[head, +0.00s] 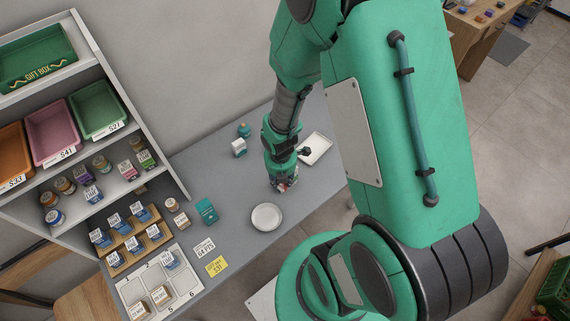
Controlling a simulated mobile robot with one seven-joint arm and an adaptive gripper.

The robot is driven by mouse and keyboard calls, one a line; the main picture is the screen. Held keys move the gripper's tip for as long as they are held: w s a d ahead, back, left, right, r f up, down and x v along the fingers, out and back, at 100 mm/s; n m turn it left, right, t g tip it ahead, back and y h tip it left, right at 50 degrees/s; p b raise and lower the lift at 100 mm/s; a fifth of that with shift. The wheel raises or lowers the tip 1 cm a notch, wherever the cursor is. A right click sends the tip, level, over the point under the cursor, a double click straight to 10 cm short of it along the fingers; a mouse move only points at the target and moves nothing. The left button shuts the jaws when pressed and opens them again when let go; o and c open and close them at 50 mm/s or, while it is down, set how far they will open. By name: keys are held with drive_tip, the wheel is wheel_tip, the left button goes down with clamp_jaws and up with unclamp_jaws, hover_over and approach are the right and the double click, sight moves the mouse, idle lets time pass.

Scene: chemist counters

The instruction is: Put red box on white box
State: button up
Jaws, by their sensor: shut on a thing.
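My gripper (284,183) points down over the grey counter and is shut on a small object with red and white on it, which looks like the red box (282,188). Most of it is hidden by the fingers, and I cannot tell whether it touches the counter. A small white box (239,148) stands upright on the counter to the left of and behind my gripper. Nothing is seen on its top.
A teal bottle (244,130) stands behind the white box. A white tray (315,148) lies right of my gripper, and a round white dish (267,217) lies in front. A teal box (206,211) and brown bottle (178,212) stand near the shelf (157,147).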

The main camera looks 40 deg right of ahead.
drive_tip(key=s+r+m+p, duration=0.2)
drive_tip(key=s+r+m, duration=0.1)
drive_tip(key=s, duration=0.5)
drive_tip(key=shift+s+d+r+m+y+p, duration=0.25)
drive_tip(key=shift+d+m+y+p, duration=0.15)
drive_tip(key=shift+d+m, duration=0.1)
drive_tip(key=shift+w, duration=0.1)
drive_tip(key=w+d, duration=0.2)
drive_tip(key=w, duration=0.3)
drive_tip(key=w+d+f+p, duration=0.1)
drive_tip(key=w+d, duration=0.1)
drive_tip(key=w, duration=0.2)
drive_tip(key=w+d+p, duration=0.1)
drive_tip(key=w+d, duration=0.1)
drive_tip(key=w, duration=0.3)
drive_tip(key=shift+w+d+f, duration=0.1)
drive_tip(key=shift+w+f, duration=0.2)
drive_tip(key=shift+f, duration=0.1)
drive_tip(key=shift+f+p, duration=0.5)
drive_tip(key=shift+f, duration=1.15)
drive_tip(key=shift+f, duration=0.2)
drive_tip(key=o, duration=1.2)
